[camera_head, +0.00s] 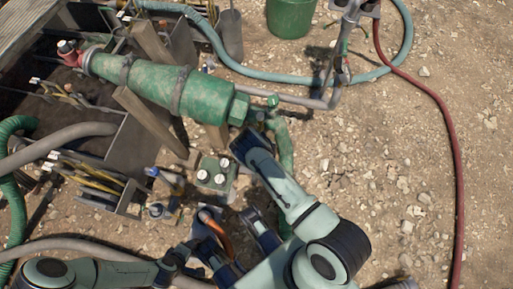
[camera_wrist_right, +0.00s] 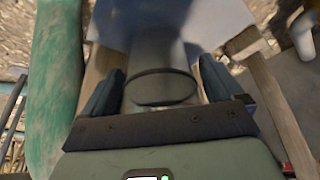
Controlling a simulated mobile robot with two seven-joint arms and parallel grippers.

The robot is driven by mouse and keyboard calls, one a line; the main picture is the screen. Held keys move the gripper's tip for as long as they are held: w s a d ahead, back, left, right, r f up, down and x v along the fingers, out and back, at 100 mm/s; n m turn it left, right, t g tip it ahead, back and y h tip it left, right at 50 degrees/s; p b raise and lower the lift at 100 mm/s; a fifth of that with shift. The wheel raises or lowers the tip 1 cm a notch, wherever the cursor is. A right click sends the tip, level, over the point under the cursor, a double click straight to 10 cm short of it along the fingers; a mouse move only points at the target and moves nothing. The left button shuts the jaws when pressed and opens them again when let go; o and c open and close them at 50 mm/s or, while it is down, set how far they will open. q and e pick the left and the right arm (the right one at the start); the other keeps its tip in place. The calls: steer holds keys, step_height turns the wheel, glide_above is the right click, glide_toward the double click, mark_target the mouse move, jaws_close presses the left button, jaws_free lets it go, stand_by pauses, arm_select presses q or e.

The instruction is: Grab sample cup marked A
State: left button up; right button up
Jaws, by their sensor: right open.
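Several small cups with white tops (camera_head: 220,178) stand close together on a green holder (camera_head: 206,187), left of my right forearm in the head view. Their markings are too small to read, so I cannot tell which is A. My right gripper (camera_wrist_right: 160,88) is open in the right wrist view. A grey cylinder (camera_wrist_right: 162,88) shows between its dark blue fingers; I cannot tell whether they touch it. In the head view the right wrist is beside the holder, up and to its right. My left gripper (camera_head: 205,256) is low in the head view, below the holder; its jaws are unclear.
A large green cylinder (camera_head: 165,82) on a metal frame lies behind the holder. An orange-brown curved part (camera_head: 217,232) is near my left gripper. Hoses, including a red one (camera_head: 446,120), cross the ground. Gravel on the right is mostly open. A green bucket (camera_head: 290,15) stands at the back.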

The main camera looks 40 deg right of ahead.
steer(key=shift+w+f, duration=0.25)
steer(key=shift+f, duration=0.1)
steer(key=shift+c, duration=0.2)
steer(key=c, duration=1.1)
steer(key=shift+r, duration=0.15)
